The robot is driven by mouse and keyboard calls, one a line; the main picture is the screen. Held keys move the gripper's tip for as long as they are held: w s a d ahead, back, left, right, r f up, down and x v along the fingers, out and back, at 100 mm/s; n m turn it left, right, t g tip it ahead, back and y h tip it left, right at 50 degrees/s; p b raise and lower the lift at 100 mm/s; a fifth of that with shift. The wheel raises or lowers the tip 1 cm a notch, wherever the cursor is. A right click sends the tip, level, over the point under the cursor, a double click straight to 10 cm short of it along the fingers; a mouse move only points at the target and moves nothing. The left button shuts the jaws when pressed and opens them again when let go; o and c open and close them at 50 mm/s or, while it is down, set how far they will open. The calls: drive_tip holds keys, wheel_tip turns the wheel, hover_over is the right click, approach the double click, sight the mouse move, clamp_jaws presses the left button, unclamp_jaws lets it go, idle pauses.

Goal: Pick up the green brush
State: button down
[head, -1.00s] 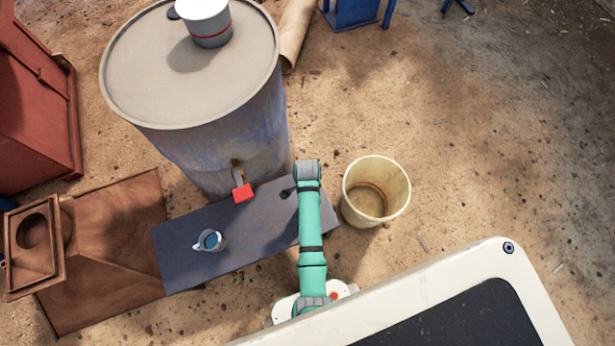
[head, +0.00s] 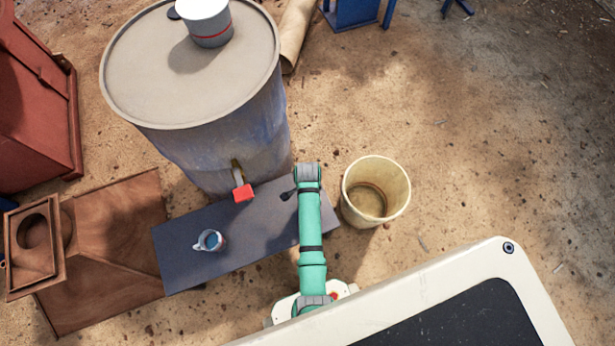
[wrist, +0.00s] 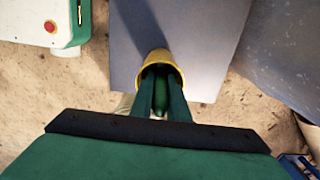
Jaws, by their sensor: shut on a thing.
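In the wrist view, the two dark green fingers of my gripper (wrist: 161,76) are shut on a slim dark green piece, the green brush (wrist: 160,95). Only part of the brush shows between the fingers; its far end is hidden. A yellow round rim (wrist: 157,55) surrounds the fingertips and the brush, over the grey bench top (wrist: 190,20). I cannot tell whether the brush touches this yellow container. In the head view, my green arm hides the gripper and the brush.
The dark bench (head: 190,265) bears a small pitcher (head: 208,241). A big drum (head: 215,150) with a red-handled tap (head: 243,193) stands behind it. A pale yellow bucket (head: 362,212) stands on the ground right of my arm. Open sandy ground lies farther right.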

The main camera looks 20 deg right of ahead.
wheel_tip(320, 180, up, 18)
idle(0.6)
drive_tip(key=shift+f, duration=0.15)
idle(0.5)
